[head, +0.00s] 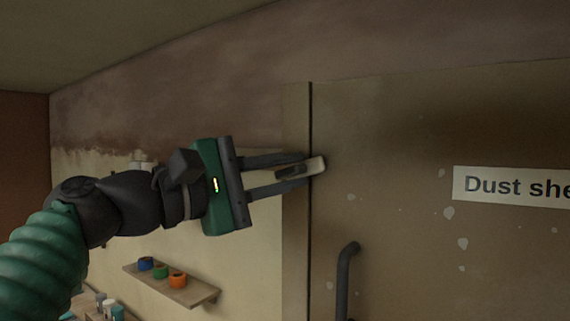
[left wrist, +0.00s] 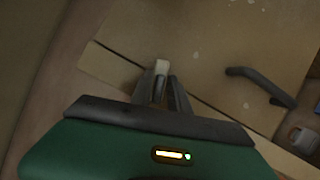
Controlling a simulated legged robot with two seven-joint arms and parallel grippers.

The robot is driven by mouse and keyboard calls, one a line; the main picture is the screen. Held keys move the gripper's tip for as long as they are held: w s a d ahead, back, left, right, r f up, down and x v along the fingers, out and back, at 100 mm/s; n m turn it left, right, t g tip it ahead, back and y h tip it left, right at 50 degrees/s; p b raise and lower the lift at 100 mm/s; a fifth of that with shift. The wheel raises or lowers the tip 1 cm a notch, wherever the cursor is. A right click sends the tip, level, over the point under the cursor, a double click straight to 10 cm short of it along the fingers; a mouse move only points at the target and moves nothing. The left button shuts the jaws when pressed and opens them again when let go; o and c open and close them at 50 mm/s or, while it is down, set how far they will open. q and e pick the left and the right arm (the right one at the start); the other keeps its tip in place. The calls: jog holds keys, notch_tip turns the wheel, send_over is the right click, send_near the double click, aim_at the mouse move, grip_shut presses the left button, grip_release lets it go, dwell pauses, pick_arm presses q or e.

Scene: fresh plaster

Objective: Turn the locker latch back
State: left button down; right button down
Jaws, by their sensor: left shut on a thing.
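The locker (head: 400,130) has a brown door with a label reading "Dust she", cut off at the right edge of the head view. In the left wrist view the latch's pale end (left wrist: 162,66) shows at the fingertips, and the fingers hide the rest. My right gripper is not in view.
A dark door handle (head: 345,280) stands on the door below the latch; it also shows in the left wrist view (left wrist: 262,84). A small wall shelf (head: 196,297) with blue, green and orange tape rolls is below my left arm.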

pick_arm(q)
jog(key=m, duration=0.1)
jog(key=m+y+p, duration=0.1)
jog(key=shift+f+m+g, duration=0.25)
jog(key=shift+m+g, duration=0.05)
jog(key=shift+f+m, duration=0.15)
jog(key=shift+m, duration=0.25)
jog(key=shift+f, duration=0.1)
jog(key=c, duration=1.4)
grip_release()
jog(key=shift+c, duration=0.2)
jog(key=shift+d, duration=0.1)
